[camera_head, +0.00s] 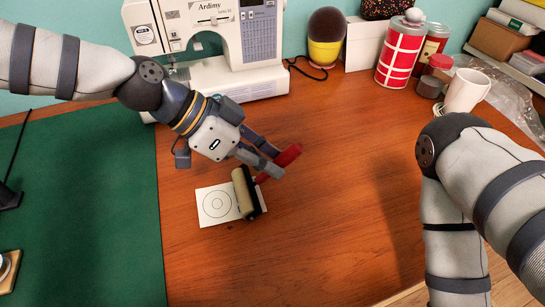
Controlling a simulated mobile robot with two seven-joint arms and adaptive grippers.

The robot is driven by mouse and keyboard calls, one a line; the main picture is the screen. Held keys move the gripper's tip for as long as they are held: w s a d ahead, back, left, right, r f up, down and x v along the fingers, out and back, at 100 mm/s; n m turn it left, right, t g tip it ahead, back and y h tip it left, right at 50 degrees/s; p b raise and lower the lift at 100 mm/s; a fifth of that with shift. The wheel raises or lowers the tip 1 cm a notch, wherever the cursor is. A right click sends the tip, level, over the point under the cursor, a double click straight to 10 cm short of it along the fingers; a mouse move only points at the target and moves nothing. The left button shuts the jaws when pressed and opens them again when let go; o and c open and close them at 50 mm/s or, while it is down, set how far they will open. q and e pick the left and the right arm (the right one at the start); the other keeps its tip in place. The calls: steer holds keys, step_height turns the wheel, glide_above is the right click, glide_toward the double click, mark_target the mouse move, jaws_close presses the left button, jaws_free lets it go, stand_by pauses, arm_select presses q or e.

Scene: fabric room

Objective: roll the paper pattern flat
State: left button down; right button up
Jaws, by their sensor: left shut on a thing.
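The paper pattern (214,205) is a white sheet with a printed circle, lying on the wooden table. A roller (243,193) with a pale cylinder, dark frame and red handle (288,155) rests over the right part of the paper and covers some of it. My left gripper (270,162) is shut on the roller's red handle, above and to the right of the paper. My right arm comes in at the right; its gripper is out of the picture.
A green cutting mat (85,200) covers the table's left side. A white sewing machine (240,50) stands behind. A red-checked canister (400,50), jars and a white mug (466,92) stand at the back right. The middle of the wooden table (330,220) is clear.

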arm_select(q)
steer(key=shift+s+a, duration=0.1)
steer(key=shift+a, duration=0.45)
arm_select(e)
steer(key=shift+w+r, duration=0.1)
steer(key=shift+r, duration=0.05)
arm_select(q)
steer(key=shift+s+a+p, duration=0.2)
steer(key=shift+a+p, duration=0.1)
steer(key=shift+a, duration=0.6)
arm_select(e)
steer(key=shift+w+r, duration=0.2)
arm_select(q)
steer(key=shift+a, duration=0.1)
steer(key=shift+s+a, duration=0.25)
steer(key=shift+a, duration=0.55)
arm_select(e)
steer(key=shift+w+r, duration=0.2)
arm_select(q)
steer(key=shift+s+a+p, duration=0.15)
steer(key=shift+a+p, duration=0.15)
steer(key=shift+a, duration=0.55)
arm_select(e)
steer(key=shift+w+r+t, duration=0.2)
steer(key=shift+t, duration=0.1)
